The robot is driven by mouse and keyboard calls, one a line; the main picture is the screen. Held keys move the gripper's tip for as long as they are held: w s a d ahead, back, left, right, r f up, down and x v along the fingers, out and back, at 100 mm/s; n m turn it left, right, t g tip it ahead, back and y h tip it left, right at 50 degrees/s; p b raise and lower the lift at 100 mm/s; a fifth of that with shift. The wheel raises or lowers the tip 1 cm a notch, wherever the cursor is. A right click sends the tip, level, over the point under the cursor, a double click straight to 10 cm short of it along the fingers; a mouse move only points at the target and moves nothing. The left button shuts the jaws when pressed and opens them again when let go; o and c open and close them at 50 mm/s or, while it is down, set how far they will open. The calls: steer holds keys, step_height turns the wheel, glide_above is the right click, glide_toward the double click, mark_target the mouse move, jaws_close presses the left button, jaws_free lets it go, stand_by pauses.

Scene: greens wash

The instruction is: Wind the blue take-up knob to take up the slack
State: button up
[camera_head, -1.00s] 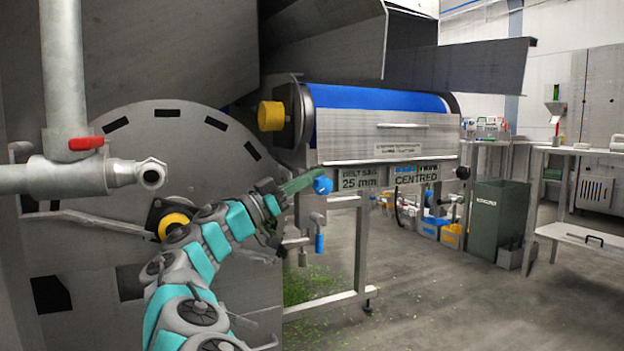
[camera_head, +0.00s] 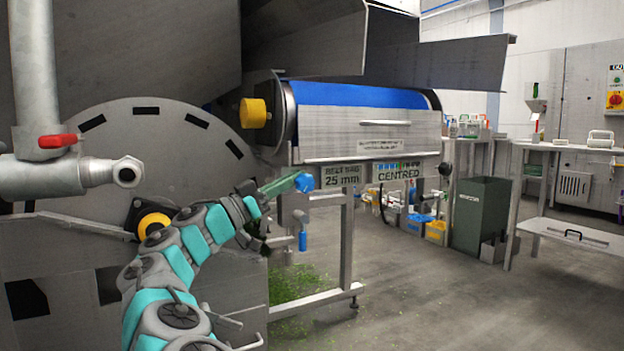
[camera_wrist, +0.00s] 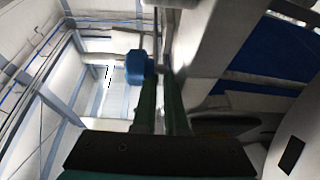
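The blue take-up knob (camera_head: 304,182) sits on the machine frame just below the belt end, left of the sign reading BELT SAG 25 mm (camera_head: 342,178). My gripper (camera_head: 293,182) reaches it from the left, its green fingertips at the knob. In the wrist view the knob (camera_wrist: 137,67) shows at the tip of the left finger, its short shaft running right. My gripper (camera_wrist: 160,84) has its two fingers apart with a narrow gap, and I see nothing held between them. Whether a finger touches the knob I cannot tell.
The blue belt (camera_head: 360,95) runs above behind a steel guard. A CENTRED sign (camera_head: 398,171) hangs at the right. A blue-handled lever (camera_head: 303,238) hangs below the knob. A yellow knob (camera_head: 153,224) is by my arm. Open floor lies right, before a green bin (camera_head: 482,215).

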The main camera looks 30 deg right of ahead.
steer(key=r+b+v, duration=0.1)
steer(key=v, duration=0.7)
steer(key=shift+w+a, duration=0.4)
steer(key=shift+w, duration=0.05)
steer(key=shift+f, duration=0.15)
steer(key=v, duration=0.7)
steer(key=shift+a+f, duration=0.15)
steer(key=shift+a, duration=0.15)
steer(key=shift+s, duration=0.1)
